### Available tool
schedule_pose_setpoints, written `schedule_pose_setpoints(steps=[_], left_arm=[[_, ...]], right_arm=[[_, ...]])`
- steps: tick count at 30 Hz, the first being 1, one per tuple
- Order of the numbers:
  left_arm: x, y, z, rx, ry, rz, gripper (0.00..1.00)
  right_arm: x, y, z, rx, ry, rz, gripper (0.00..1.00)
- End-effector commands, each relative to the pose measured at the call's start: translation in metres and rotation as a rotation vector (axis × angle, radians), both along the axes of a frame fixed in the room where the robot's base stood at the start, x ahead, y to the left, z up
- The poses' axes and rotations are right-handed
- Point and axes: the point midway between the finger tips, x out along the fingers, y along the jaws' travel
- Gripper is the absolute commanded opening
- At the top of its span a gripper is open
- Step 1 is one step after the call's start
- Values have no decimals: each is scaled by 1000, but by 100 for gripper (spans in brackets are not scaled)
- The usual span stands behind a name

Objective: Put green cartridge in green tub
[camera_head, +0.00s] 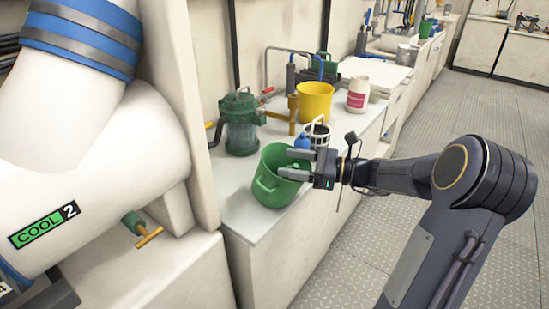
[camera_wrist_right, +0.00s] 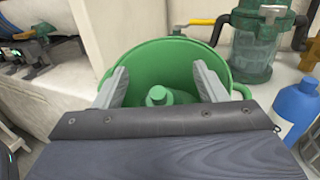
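The green tub (camera_head: 268,192) stands on the white counter, and its bowl and rim also fill the middle of the right wrist view (camera_wrist_right: 150,52). The green cartridge (camera_wrist_right: 158,97) is inside the tub, its round cap facing up; in the head view only a small green part shows between the fingers. My right gripper (camera_head: 287,164) reaches over the tub from the right. In the wrist view its two grey fingers (camera_wrist_right: 160,88) are apart, one on each side of the cartridge, with gaps between. The cartridge's lower part is hidden. My left gripper does not show.
A green-lidded strainer (camera_head: 241,122) stands behind the tub. A blue bottle (camera_wrist_right: 295,108) stands close on its right. A yellow bucket (camera_head: 315,101) and a white jar (camera_head: 358,94) are farther back. A large white pipe (camera_head: 90,165) blocks the left.

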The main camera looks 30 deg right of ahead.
Motion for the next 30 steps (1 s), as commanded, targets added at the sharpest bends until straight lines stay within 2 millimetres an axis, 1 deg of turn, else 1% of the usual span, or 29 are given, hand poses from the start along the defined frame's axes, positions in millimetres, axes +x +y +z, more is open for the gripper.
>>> schedule_pose_setpoints(steps=[1, 3, 6, 9, 15, 17, 19, 20, 23, 24, 26, 27, 30], left_arm=[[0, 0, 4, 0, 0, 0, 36], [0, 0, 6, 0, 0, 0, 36], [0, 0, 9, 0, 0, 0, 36], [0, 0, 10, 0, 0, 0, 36], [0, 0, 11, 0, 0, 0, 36], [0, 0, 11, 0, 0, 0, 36], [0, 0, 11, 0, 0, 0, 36], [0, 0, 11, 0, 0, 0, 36], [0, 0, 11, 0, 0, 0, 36], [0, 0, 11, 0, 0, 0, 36], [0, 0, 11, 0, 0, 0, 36], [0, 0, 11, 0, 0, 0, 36], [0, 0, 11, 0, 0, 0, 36]], right_arm=[[-8, -10, 0, -3, 4, -8, 64], [-18, -20, 1, -3, 3, -8, 64], [-30, -31, 1, -2, -1, -5, 64], [-37, -38, 2, -2, -2, -3, 64], [-43, -43, 2, -4, -5, 0, 64], [-44, -36, 3, -23, -6, 14, 64], [-47, -16, 6, -93, -12, 58, 64], [-51, -2, 8, -141, -19, 90, 64], [-75, 55, 9, -387, -68, 238, 64], [-91, 81, 7, -521, -108, 316, 64], [-122, 115, 0, -745, -195, 447, 64], [-143, 131, -7, -896, -266, 531, 64], [-190, 153, -28, -1252, -475, 724, 64]])
